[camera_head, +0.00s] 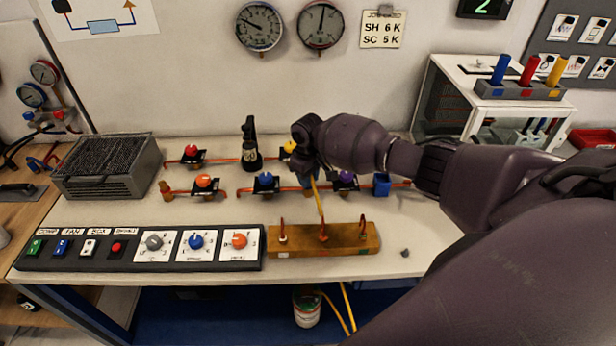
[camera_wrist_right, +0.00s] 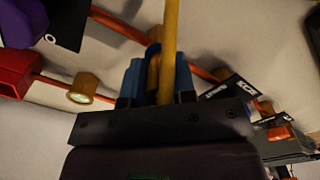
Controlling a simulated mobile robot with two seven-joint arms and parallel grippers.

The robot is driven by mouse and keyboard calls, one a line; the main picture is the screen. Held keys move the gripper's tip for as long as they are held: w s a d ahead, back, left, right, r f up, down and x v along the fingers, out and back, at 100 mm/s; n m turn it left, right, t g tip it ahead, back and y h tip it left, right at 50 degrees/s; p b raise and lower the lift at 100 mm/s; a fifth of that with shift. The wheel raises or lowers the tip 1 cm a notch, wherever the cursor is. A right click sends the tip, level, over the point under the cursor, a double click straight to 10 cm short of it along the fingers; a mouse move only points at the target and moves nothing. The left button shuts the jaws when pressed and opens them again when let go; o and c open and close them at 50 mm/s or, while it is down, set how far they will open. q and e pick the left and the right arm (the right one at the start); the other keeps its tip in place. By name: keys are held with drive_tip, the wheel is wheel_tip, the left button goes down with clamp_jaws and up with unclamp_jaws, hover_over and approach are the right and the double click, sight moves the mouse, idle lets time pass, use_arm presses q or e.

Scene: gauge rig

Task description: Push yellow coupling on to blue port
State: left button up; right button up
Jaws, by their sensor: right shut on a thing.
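My right gripper (camera_head: 308,176) is over the middle of the pipework on the bench. In the right wrist view the right gripper (camera_wrist_right: 158,88) is shut on the yellow coupling (camera_wrist_right: 153,72), a brass-yellow piece between its blue fingertips. A yellow hose (camera_wrist_right: 170,35) crosses in front of it; in the head view the hose (camera_head: 318,203) runs down towards the wooden block. A blue block (camera_head: 381,187) stands on the pipe to the right of the gripper; I cannot tell if it is the blue port. Whether the coupling touches a port is hidden. My left gripper is not in view.
A wooden block (camera_head: 360,244) with copper hooks stands at the bench front. Valves with blue (camera_head: 265,179), orange (camera_head: 203,181) and purple (camera_head: 346,178) knobs sit on copper pipes. A red block (camera_wrist_right: 15,72) and brass fitting (camera_wrist_right: 82,90) lie left in the wrist view.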

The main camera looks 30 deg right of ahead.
drive_tip(key=o, duration=1.3)
drive_tip(key=shift+r, duration=0.15)
wheel_tip(320, 180, up, 10)
drive_tip(key=shift+f, duration=0.25)
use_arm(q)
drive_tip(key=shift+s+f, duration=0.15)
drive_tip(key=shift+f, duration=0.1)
use_arm(e)
drive_tip(key=shift+r, duration=0.5)
